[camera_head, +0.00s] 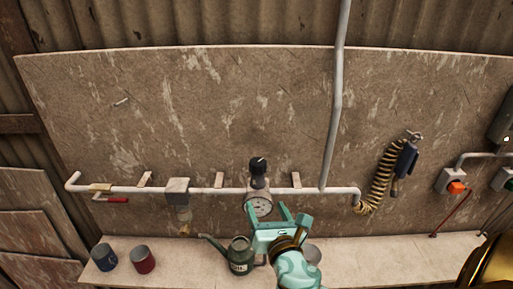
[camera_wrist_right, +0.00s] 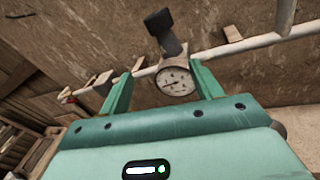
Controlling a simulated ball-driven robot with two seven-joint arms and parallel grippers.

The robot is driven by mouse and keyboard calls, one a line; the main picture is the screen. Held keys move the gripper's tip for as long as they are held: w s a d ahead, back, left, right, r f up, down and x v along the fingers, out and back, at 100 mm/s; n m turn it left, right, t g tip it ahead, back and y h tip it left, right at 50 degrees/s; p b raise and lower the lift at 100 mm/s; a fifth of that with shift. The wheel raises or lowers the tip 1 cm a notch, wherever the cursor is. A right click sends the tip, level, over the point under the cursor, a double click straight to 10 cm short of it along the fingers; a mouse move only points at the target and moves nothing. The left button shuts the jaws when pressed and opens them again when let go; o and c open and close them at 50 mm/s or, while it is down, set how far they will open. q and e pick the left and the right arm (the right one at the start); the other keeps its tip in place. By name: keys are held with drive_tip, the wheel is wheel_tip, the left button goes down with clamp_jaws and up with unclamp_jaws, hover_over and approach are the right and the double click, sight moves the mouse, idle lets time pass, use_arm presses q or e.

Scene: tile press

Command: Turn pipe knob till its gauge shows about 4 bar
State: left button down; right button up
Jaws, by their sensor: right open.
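The black pipe knob (camera_head: 258,166) stands on top of a regulator on the white pipe (camera_head: 225,190). It also shows in the right wrist view (camera_wrist_right: 163,27). The round white-faced gauge (camera_head: 259,206) sits just below it, and it shows in the right wrist view (camera_wrist_right: 177,82) too; its reading is too small to tell. My right gripper (camera_head: 268,211) is open, with its teal fingers apart and empty. In the head view it is just below and in front of the gauge. In the right wrist view the gauge appears between the fingertips, with the knob beyond them. My left gripper is not in view.
A dark watering can (camera_head: 240,257) stands on the bench (camera_head: 205,250) close to my right gripper. A vertical grey pipe (camera_head: 334,110) and a coiled hose (camera_head: 378,180) are to the right.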

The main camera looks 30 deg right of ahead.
sight(256, 161)
drive_tip(key=w+d+r, duration=0.1)
drive_tip(key=w+d, duration=0.1)
drive_tip(key=w, duration=0.3)
drive_tip(key=w+d+r+n+p, duration=0.1)
drive_tip(key=w+d, duration=0.1)
drive_tip(key=w, duration=0.3)
drive_tip(key=w+d+r+n+p, duration=0.1)
drive_tip(key=w+d, duration=0.1)
drive_tip(key=w, duration=0.3)
drive_tip(key=shift+t+h, duration=0.3)
drive_tip(key=shift+h, duration=0.1)
drive_tip(key=shift+s, duration=0.1)
drive_tip(key=c, duration=1)
